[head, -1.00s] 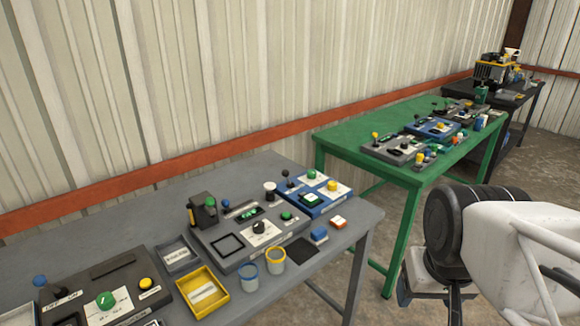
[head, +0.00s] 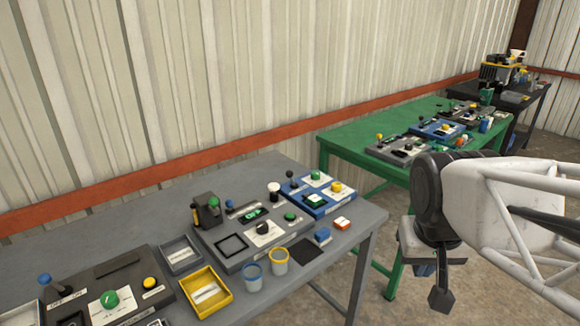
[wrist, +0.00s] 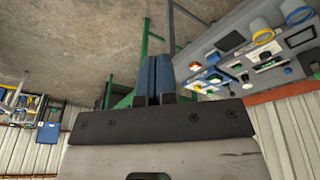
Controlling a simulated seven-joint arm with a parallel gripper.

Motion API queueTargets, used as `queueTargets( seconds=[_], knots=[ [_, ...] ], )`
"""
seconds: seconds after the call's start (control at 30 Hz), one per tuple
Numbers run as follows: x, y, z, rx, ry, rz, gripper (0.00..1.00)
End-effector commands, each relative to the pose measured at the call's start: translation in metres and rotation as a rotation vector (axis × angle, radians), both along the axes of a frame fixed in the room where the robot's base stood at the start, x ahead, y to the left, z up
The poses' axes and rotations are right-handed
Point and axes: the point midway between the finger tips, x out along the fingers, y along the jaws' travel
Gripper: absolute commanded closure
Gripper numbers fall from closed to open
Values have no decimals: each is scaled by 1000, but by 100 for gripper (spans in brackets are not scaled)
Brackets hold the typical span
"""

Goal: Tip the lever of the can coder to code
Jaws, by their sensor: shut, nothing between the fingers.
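The grey table (head: 90,225) bears several control panels. I cannot read which one is the can coder. The middle grey panel (head: 226,252) has a black upright unit (head: 207,212), a blue-knobbed lever (head: 229,205), a lit green display, a black dial and a green button. The left dark panel (head: 130,268) has another blue-knobbed lever (head: 46,283), standing tilted. The blue panel (head: 335,183) has a black-knobbed lever (head: 291,178). My gripper (head: 441,296) is shut and empty, in the air right of the table; its fingers (wrist: 153,75) also show in the wrist view.
Two cups, blue-rimmed (head: 253,279) and yellow-rimmed (head: 279,262), stand before the middle panel. A yellow tray (head: 222,310) and a grey tray (head: 194,262) lie to the left. A green table (head: 345,141) with more panels stands behind my arm. The wall runs close behind the tables.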

Motion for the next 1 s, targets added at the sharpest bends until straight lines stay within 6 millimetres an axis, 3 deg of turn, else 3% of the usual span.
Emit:
queueTargets(
  seconds=[0.57, 1.0],
  knots=[
    [151, 42, 28, -131, -5, -1, 100],
    [267, 102, 23, -226, -43, 4, 100]
  ],
)
